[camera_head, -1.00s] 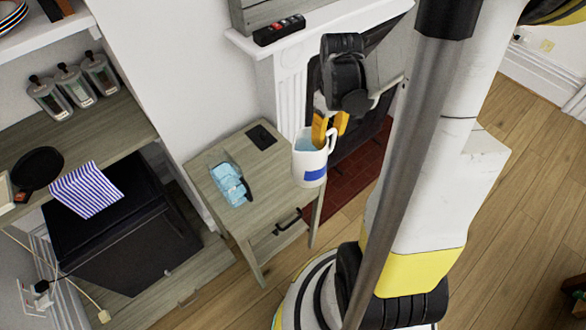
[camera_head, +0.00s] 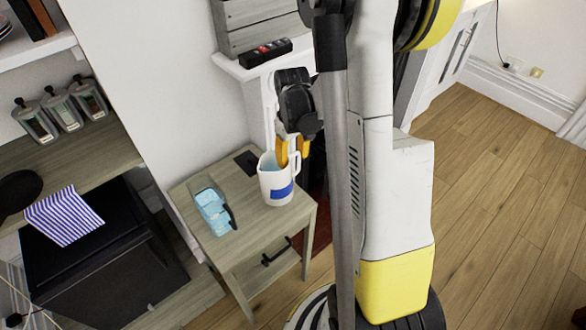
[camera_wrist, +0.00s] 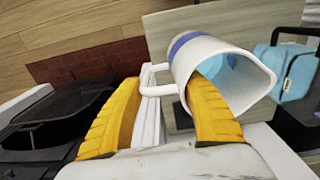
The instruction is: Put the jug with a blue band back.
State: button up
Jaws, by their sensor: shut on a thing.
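The white jug with a blue band (camera_head: 275,187) is upright in the head view, over the right part of the small wooden side table (camera_head: 252,222). Whether its base touches the tabletop is unclear. My gripper (camera_head: 291,150) reaches down from above with its yellow fingers at the jug's rim and handle side. In the wrist view my gripper (camera_wrist: 165,115) is shut on the jug (camera_wrist: 190,50). The right finger lies at the jug's mouth, and the handle is toward the left finger. The jug's far side is hidden.
A light-blue object with a black handle (camera_head: 213,208) lies on the table left of the jug. A dark flat item lies behind it. The white mantel (camera_head: 225,65) holds a black device. Wooden floor at right is clear.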

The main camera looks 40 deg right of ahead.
aim_at(293, 174)
jog(key=shift+f+b, duration=0.8)
jog(key=shift+f, duration=1.05)
jog(key=shift+f, duration=0.1)
jog(key=o, duration=1.4)
